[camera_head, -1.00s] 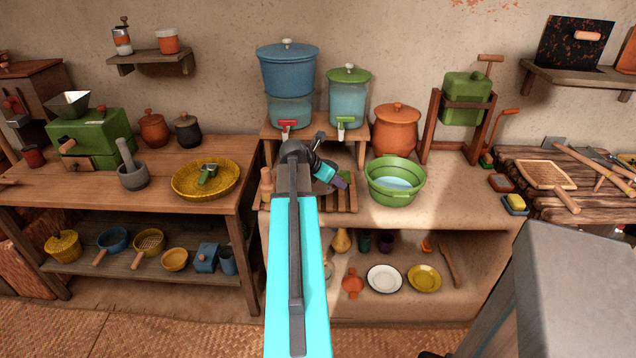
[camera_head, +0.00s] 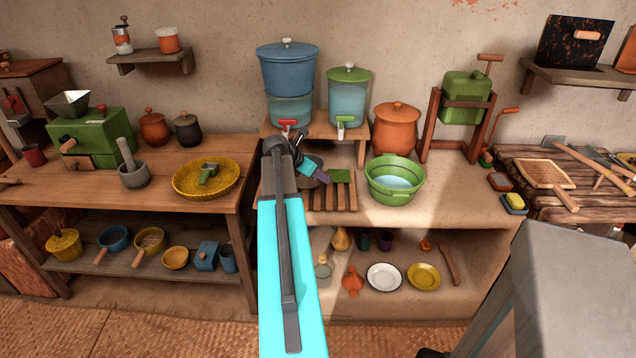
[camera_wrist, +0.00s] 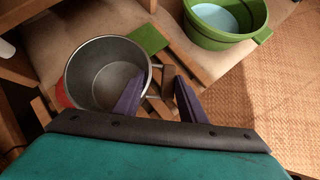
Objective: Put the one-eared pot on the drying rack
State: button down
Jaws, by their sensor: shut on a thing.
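The one-eared pot is a grey metal vessel with an open top; it shows upright or nearly so in the wrist view (camera_wrist: 98,72) and partly behind my arm in the head view (camera_head: 312,160). The drying rack is a slatted wooden frame (camera_head: 342,198) on the hearth top. My gripper (camera_head: 322,176) is at the pot's right side, its purple fingers (camera_wrist: 157,92) closed at the ear. The pot is over the rack's left part; whether its base touches the slats is hidden.
A flat green block (camera_head: 340,176) lies at the rack's back, close right of the pot. A green basin of water (camera_head: 393,182) stands right of the rack. Two dispensers with taps, blue (camera_head: 288,75) and green-lidded (camera_head: 349,95), stand on a raised shelf behind.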

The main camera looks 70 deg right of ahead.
jog(key=shift+f, duration=1.55)
jog(key=c, duration=1.1)
grip_release()
jog(key=shift+f, duration=0.15)
jog(key=v, duration=1.2)
